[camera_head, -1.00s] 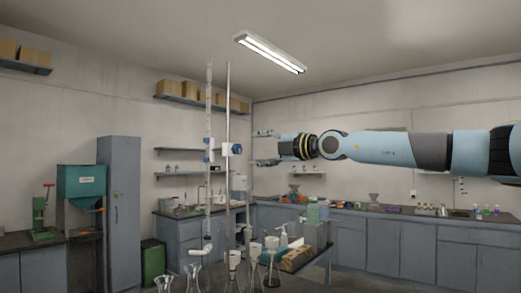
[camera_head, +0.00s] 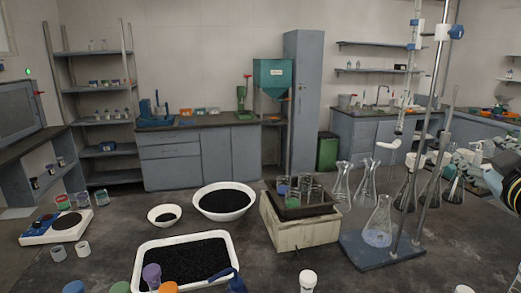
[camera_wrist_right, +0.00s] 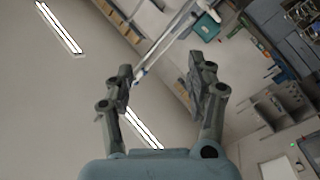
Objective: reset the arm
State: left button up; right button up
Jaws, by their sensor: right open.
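My right gripper (camera_head: 462,162) shows at the right edge of the head view, behind the glass and metal stand parts, with its wrist cut off by the frame. In the right wrist view the right gripper (camera_wrist_right: 160,82) has its two fingers wide apart, with nothing between them. Beyond them are the ceiling, a lamp (camera_wrist_right: 142,128) and a long pale rod. My left gripper is not in view.
A stand with a blue base (camera_head: 385,252) and tall rods rises near the right gripper, with several flasks (camera_head: 378,232) around it. A sieve shaker (camera_head: 300,235), white bowls (camera_head: 224,214) and a black-filled tray (camera_head: 234,247) occupy the bench.

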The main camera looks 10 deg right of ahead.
jog(key=s+a+f+m+g+y, duration=0.1)
jog(key=s+a+f+m+g, duration=0.1)
jog(key=s+a+f+g, duration=0.35)
jog(key=s+a+f+m+g+y, duration=0.1)
jog(key=s+a+f+g, duration=0.1)
jog(key=s+f, duration=0.6)
jog(key=s+a+f+n+g+y, duration=0.1)
jog(key=s+a+f+g+y, duration=0.45)
jog(key=s+a, duration=0.6)
notch_tip(320, 180, down, 40)
jog(key=s+d+b, duration=0.1)
jog(key=b, duration=1.2)
jog(key=s+f+g+b, duration=0.1)
jog(key=s+f+b, duration=0.3)
jog(key=s+f, duration=0.5)
jog(key=s+d+f+g+b, duration=0.1)
jog(key=s+f+b, duration=0.3)
jog(key=s+f, duration=0.5)
notch_tip(320, 180, down, 6)
jog(key=shift+s+d+f+b, duration=0.15)
jog(key=shift+d+f+b, duration=0.05)
jog(key=shift+f+b, duration=0.1)
